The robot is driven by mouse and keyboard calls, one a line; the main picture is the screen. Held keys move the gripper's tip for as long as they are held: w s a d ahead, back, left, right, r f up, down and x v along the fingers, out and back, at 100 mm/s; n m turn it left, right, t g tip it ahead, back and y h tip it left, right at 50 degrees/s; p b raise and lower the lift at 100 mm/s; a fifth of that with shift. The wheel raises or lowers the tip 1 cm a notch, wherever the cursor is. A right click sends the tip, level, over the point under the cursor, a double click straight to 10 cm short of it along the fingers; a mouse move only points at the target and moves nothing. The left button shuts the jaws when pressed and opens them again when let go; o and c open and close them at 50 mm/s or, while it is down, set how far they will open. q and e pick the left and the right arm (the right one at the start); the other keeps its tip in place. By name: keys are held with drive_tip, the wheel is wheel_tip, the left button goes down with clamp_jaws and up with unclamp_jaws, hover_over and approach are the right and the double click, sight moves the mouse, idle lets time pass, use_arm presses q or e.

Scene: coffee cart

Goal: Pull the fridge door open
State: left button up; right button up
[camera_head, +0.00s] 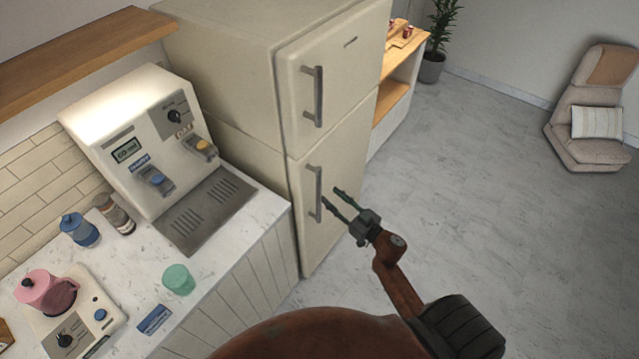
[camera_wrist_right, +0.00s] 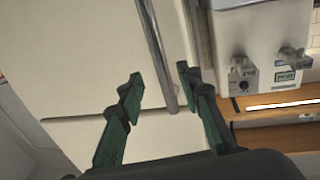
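The cream fridge (camera_head: 330,110) has an upper door (camera_head: 345,70) and a lower door (camera_head: 345,170), both closed, each with a grey vertical bar handle. My right gripper (camera_head: 332,197) is open, its green fingers pointing at the lower door's handle (camera_head: 314,195), just to its right in the head view. In the right wrist view the handle (camera_wrist_right: 157,52) passes between the spread fingertips of the right gripper (camera_wrist_right: 160,75). I see no finger closed on it; the exact depth between them is unclear. My left gripper is not in view.
Left of the fridge, a counter (camera_head: 215,255) holds a coffee machine (camera_head: 140,140), a green cup (camera_head: 178,279) and a pink pot (camera_head: 48,290). A wooden shelf unit (camera_head: 395,85) stands behind the fridge. The floor (camera_head: 480,190) to the right is clear up to an armchair (camera_head: 590,110).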

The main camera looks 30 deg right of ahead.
sight(319, 186)
drive_tip(key=w, duration=0.2)
drive_tip(key=w+a, duration=0.1)
drive_tip(key=w, duration=0.4)
drive_tip(key=shift+w+a, duration=0.25)
drive_tip(key=shift+a, duration=0.05)
drive_tip(key=shift+c, duration=0.3)
clamp_jaws()
